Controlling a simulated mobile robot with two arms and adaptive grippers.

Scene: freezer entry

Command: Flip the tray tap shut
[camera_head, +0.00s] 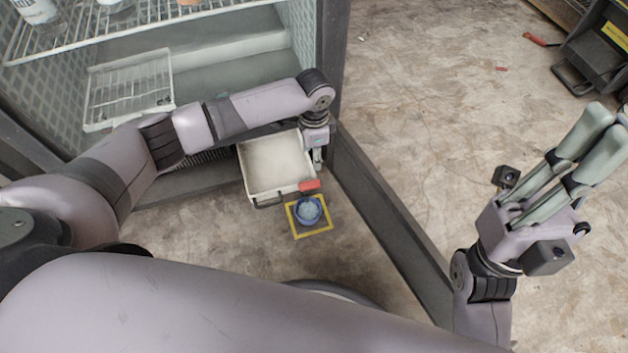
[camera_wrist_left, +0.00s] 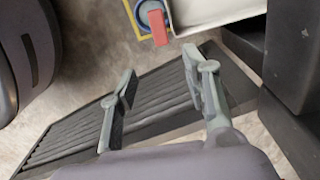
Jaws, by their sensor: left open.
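The white tray (camera_head: 262,166) stands at the foot of the open freezer. Its red tap (camera_head: 310,186) is at the front right corner, and it also shows at the top of the left wrist view (camera_wrist_left: 159,27). A blue-rimmed tub (camera_head: 308,210) with pale contents sits just in front of the tap. My left gripper (camera_head: 317,158) points down by the tray's right side, behind the tap. In the left wrist view its fingers (camera_wrist_left: 163,95) are apart and empty, with the tap beyond them, not touched. My right gripper (camera_head: 607,122) is raised at the right, far from the tray.
The tub is on a yellow-bordered square (camera_head: 327,228) on the floor. The dark freezer door edge (camera_head: 385,210) runs close along the right. A slatted grille (camera_wrist_left: 80,132) lies below my left fingers. Wire shelves (camera_head: 130,90) are above the tray. Open floor lies beyond the door.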

